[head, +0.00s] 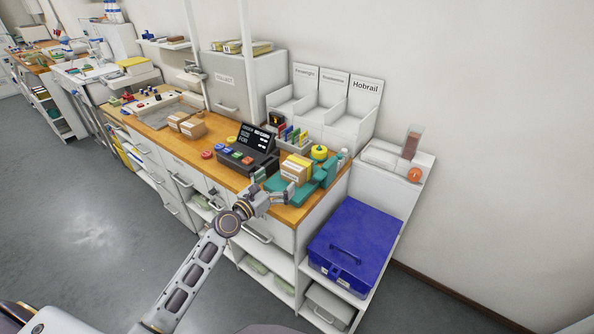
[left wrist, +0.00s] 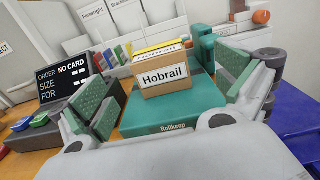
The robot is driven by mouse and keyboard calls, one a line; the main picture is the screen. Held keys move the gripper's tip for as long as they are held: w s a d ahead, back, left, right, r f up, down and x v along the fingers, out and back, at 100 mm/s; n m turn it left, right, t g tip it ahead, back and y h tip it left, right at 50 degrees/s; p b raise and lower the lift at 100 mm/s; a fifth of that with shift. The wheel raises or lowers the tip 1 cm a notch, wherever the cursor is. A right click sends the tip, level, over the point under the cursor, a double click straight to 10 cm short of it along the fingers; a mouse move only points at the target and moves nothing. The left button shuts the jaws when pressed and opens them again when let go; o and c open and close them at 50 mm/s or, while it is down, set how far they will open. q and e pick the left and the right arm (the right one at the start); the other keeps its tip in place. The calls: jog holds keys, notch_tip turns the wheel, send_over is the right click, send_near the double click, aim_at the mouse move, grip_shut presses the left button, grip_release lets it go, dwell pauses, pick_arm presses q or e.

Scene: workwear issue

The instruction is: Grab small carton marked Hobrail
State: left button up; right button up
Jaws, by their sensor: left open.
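The small brown carton (left wrist: 163,90) with a white label reading Hobrail sits on a teal base (left wrist: 165,118) marked Rollkeep. In the head view the carton (head: 296,168) is near the right end of the wooden counter. A yellow item with a white printed strip (left wrist: 158,52) shows just behind or on top of it; I cannot tell which. My left gripper (head: 275,190) is at the counter's front edge, before the carton. In the left wrist view its fingers (left wrist: 168,98) are spread wide, one on each side of the carton, apart from it. My right gripper is not in view.
A black order display (head: 258,143) reading NO CARD stands left of the carton. A rack of coloured cards (head: 292,137) and white bins, one labelled Hobrail (head: 350,112), stand behind. A yellow roll (head: 319,152) is close by. A blue case (head: 350,245) sits lower right.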

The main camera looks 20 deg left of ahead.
aim_at(297, 162)
pick_arm(q)
jog(key=shift+x, duration=1.1)
jog(key=shift+w+d, duration=0.1)
jog(key=shift+w, duration=0.2)
jog(key=shift+x, duration=1.95)
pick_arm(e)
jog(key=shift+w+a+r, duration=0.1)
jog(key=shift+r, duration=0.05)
pick_arm(q)
jog(key=shift+w, duration=0.1)
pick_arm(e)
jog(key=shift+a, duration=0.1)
pick_arm(q)
jog(key=shift+w+d+f, duration=0.1)
jog(key=shift+w+d, duration=0.05)
jog(key=shift+w, duration=0.55)
jog(key=shift+w+d, duration=0.1)
jog(key=shift+w, duration=0.5)
jog(key=shift+x, duration=0.85)
jog(key=shift+w+d, duration=0.1)
jog(key=shift+w, duration=0.2)
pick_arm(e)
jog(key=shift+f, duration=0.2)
